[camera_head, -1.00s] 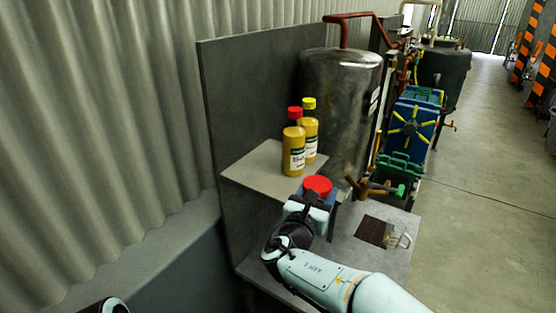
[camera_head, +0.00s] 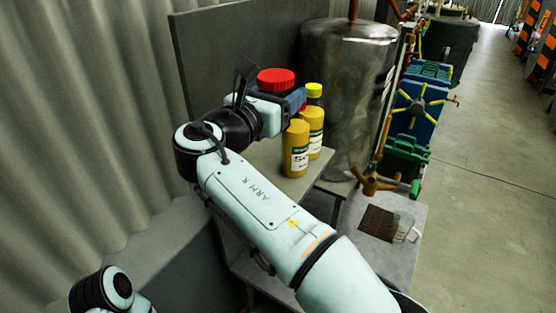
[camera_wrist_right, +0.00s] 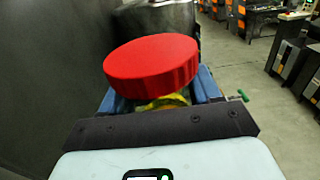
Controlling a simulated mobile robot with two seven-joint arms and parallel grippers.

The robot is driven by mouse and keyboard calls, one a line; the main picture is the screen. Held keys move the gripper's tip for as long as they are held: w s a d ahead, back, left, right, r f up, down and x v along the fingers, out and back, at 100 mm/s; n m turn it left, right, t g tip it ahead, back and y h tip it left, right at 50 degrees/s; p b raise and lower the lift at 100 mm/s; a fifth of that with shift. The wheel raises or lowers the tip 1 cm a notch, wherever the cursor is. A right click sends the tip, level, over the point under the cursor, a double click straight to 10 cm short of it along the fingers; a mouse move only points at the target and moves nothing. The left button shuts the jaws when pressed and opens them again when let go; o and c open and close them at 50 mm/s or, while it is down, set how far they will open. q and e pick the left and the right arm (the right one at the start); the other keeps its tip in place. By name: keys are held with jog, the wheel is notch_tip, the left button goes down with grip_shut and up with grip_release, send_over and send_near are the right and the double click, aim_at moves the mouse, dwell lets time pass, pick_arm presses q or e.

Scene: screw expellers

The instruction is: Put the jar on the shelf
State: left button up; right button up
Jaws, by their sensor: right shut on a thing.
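The jar has a wide red lid (camera_head: 276,79), which also fills the middle of the right wrist view (camera_wrist_right: 152,66). My right gripper (camera_head: 292,97) is shut on the jar, its blue fingers on either side below the lid. The jar's body is mostly hidden by the gripper; a little yellow shows under the lid in the wrist view. The grey shelf (camera_head: 262,163) is below the held jar. My left arm shows only in part at the lower left, with its gripper out of view.
A metal tank (camera_head: 345,90) stands behind. A glass mug (camera_head: 404,228) is on the lower surface at right.

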jog(key=b, duration=0.4)
send_over(288, 159)
jog(key=v, duration=0.4)
notch_tip(288, 159, down, 12)
jog(key=shift+w+d+f, duration=0.1)
jog(key=shift+d+f, duration=0.1)
jog(key=shift+f, duration=0.05)
jog(key=shift+w+f, duration=0.2)
jog(key=shift+f, duration=0.3)
jog(key=shift+s+f+b, duration=0.1)
jog(key=shift+f+b, duration=0.25)
jog(key=shift+f, duration=1.55)
pick_arm(q)
jog(key=s+f, duration=0.6)
jog(key=shift+f+g, duration=0.15)
jog(key=shift+g, duration=0.25)
jog(key=shift+w, duration=0.1)
pick_arm(e)
jog(key=shift+f, duration=0.2)
jog(key=o, duration=1.2)
jog(key=shift+o, duration=0.2)
